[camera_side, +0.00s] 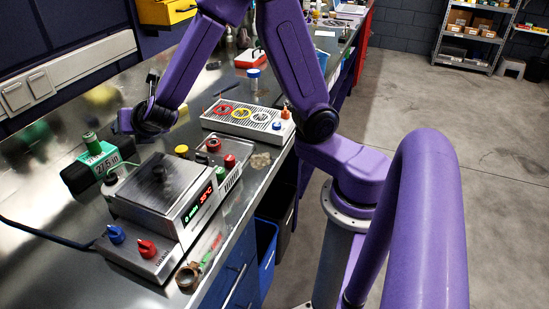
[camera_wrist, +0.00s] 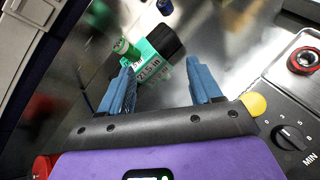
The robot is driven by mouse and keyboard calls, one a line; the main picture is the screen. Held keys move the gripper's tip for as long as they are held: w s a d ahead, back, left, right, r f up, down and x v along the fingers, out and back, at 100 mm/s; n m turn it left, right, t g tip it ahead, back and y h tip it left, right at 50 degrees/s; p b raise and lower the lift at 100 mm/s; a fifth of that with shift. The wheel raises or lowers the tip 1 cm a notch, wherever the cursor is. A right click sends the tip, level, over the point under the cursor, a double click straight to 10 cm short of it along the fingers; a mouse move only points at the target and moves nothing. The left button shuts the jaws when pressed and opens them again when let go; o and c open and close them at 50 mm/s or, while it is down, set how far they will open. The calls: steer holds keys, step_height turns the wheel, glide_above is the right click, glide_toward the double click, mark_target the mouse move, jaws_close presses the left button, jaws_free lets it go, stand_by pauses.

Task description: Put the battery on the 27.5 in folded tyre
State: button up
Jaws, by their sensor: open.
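The 27.5 in folded tyre (camera_side: 78,180) is a black bundle with a teal label, lying on the metal bench at left. It shows ahead of my gripper in the wrist view (camera_wrist: 166,41). The battery, a small green cylinder (camera_side: 90,140), stands about upright at the label end and appears to rest on the tyre. In the wrist view the battery (camera_wrist: 124,48) is at the label's left edge; its underside is hidden. My gripper (camera_wrist: 162,80) is open, its blue fingers apart with nothing between them. In the side view my gripper (camera_side: 128,122) is just above and right of the battery, apart from it.
A hotplate device (camera_side: 160,190) with a lit display and a knobbed box (camera_side: 140,255) stand in front of the tyre. A tray with coloured rings (camera_side: 245,118) lies further back. A brown ring-shaped part (camera_side: 187,277) is near the front edge. Bare bench lies left of the tyre.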

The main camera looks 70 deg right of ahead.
steer(key=s+d+m+g+y, duration=0.1)
steer(key=s+m+g, duration=0.4)
steer(key=s, duration=1.2)
steer(key=s+d+f+m+g+y, duration=0.1)
steer(key=s+m+g+y, duration=0.2)
steer(key=s+m, duration=0.6)
steer(key=s+g, duration=0.2)
steer(key=s, duration=0.6)
steer(key=shift+d+f+g+y, duration=0.2)
steer(key=shift+g+y, duration=0.2)
